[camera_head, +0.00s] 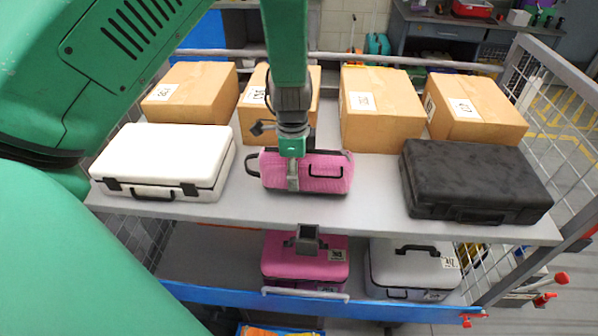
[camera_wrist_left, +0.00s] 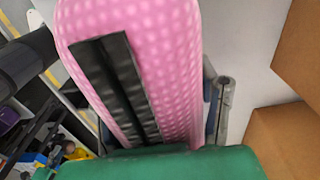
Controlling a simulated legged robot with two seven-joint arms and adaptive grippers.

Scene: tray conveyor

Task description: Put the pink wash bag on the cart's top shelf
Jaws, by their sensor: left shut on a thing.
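The pink wash bag (camera_head: 330,172) has a dark strap and dark trim. It is at the cart's top shelf (camera_head: 262,212), between a white case and a black case. My left gripper (camera_head: 293,176) comes down from above and is shut on the bag's left half. I cannot tell whether the bag's underside touches the shelf. In the left wrist view the dimpled pink bag (camera_wrist_left: 165,60) with its black strap fills the middle, and a grey finger (camera_wrist_left: 222,105) lies along its side. My right gripper is not in view.
A white case (camera_head: 165,160) is left of the bag and a black case (camera_head: 475,180) is right. Several cardboard boxes (camera_head: 382,105) line the back. The lower shelf holds a pink case (camera_head: 280,255) and a grey case (camera_head: 400,270). Bare shelf shows between bag and black case.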

